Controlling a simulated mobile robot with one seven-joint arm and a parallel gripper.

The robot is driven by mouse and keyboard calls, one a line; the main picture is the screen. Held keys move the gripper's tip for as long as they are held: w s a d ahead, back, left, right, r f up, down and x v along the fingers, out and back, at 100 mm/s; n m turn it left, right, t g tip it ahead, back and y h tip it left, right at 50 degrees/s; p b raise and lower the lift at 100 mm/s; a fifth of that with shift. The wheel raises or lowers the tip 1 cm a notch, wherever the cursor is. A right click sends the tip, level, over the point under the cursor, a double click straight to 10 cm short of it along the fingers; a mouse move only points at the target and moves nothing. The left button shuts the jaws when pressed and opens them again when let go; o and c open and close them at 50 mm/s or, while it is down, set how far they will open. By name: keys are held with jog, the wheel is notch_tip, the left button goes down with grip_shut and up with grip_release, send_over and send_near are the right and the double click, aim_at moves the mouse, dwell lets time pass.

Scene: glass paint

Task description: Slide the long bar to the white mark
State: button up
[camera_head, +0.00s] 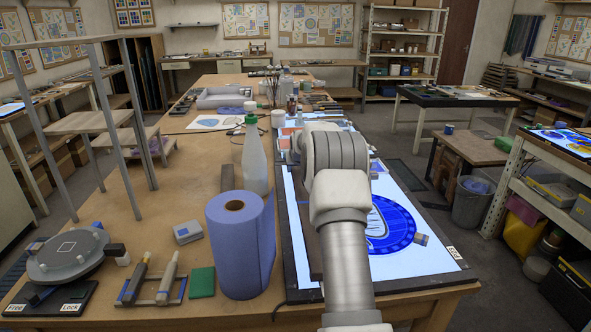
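A long dark brown bar (308,232) lies lengthwise on the left part of the lit panel (411,264), partly hidden by my arm. I take it to be the long bar, though I cannot see its full length. I cannot make out a white mark on the panel for certain; a small white label (454,253) sits on its dark right frame. My arm reaches forward over the panel and bends left near the panel's far part. My gripper's fingers are hidden behind the arm, so I cannot see whether they touch anything.
A blue paper roll (237,245) and a white bottle with a green cap (253,158) stand left of the panel. A blue painted disc (393,227) lies on it. A turntable (68,256), brush-like tools (151,282) and a green block (203,282) occupy the front left.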

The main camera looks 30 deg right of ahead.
jog(key=o, duration=0.4)
jog(key=shift+a, duration=0.1)
jog(key=v, duration=1.7)
jog(key=shift+s+b, duration=0.2)
jog(key=shift+b, duration=0.25)
jog(key=shift+r, duration=0.1)
